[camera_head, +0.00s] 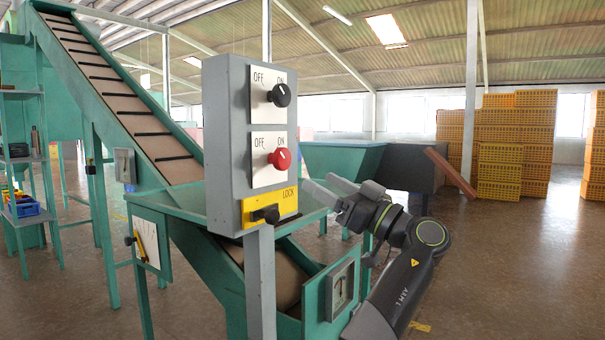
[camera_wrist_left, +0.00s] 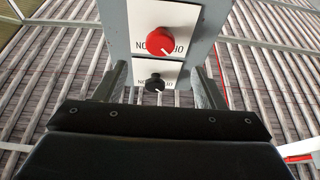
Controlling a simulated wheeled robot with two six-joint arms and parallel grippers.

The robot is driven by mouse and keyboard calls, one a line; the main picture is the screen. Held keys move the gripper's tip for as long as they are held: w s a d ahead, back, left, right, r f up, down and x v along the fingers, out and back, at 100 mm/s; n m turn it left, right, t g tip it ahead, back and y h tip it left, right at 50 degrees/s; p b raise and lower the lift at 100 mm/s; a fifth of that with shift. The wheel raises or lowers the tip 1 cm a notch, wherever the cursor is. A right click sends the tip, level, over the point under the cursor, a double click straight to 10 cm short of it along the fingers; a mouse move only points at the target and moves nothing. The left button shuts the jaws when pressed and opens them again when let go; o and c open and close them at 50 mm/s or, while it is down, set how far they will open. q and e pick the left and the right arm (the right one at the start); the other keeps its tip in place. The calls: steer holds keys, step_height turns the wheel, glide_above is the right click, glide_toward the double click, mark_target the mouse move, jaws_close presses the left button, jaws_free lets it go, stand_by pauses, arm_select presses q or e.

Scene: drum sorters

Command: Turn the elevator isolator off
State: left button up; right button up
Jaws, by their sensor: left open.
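A grey control box (camera_head: 226,150) on a post carries a black knob (camera_head: 279,95) above a red knob (camera_head: 280,159), each on a white plate marked OFF and ON. The red knob's white mark leans toward ON. Below is a yellow LOCK plate (camera_head: 284,203) with a black handle (camera_head: 265,214). Which control is the isolator is not labelled legibly. My left gripper (camera_head: 317,183) is open and empty, just right of the box near the yellow plate's height. The wrist view is upside down: the red knob (camera_wrist_left: 173,42) appears above the black knob (camera_wrist_left: 154,83), which shows between the fingers.
A green inclined conveyor (camera_head: 128,105) rises to the left behind the box. A panel with a dial (camera_head: 341,288) stands low beside the post, and a white panel (camera_head: 149,243) stands at left. Stacked yellow crates (camera_head: 515,140) are far right. Open floor lies at right.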

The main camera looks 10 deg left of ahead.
arm_select(q)
steer(key=v, duration=0.7)
steer(key=shift+d, duration=0.3)
steer(key=shift+s+f, duration=0.1)
